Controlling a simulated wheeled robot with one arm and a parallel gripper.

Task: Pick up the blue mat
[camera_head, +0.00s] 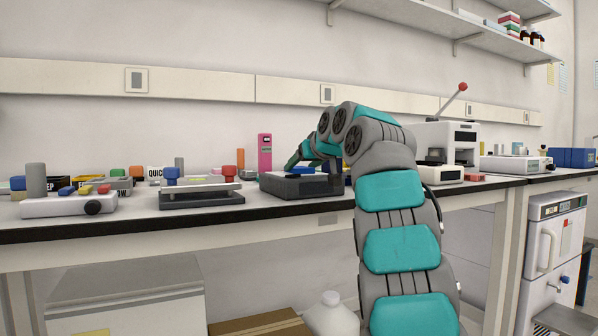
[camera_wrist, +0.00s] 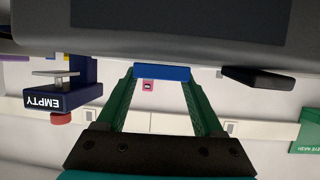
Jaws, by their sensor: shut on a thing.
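In the wrist view the blue mat (camera_wrist: 162,72) shows as a narrow blue strip, seen edge-on, between the tips of my green fingers. My gripper (camera_wrist: 163,76) is shut on it, with the fingers still wide apart across its width. A dark grey device (camera_wrist: 180,40) fills the top of this view, close to the strip. Whether the mat touches it I cannot tell. In the head view my gripper (camera_head: 297,158) is over the dark grey device (camera_head: 300,187) on the bench.
A flat device with blue and red knobs (camera_head: 200,196) stands left of the dark device. A pink upright object (camera_head: 265,152) is behind it. A white machine with a red-tipped lever (camera_head: 450,140) stands right of my arm. The bench's front edge (camera_head: 150,228) is clear.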

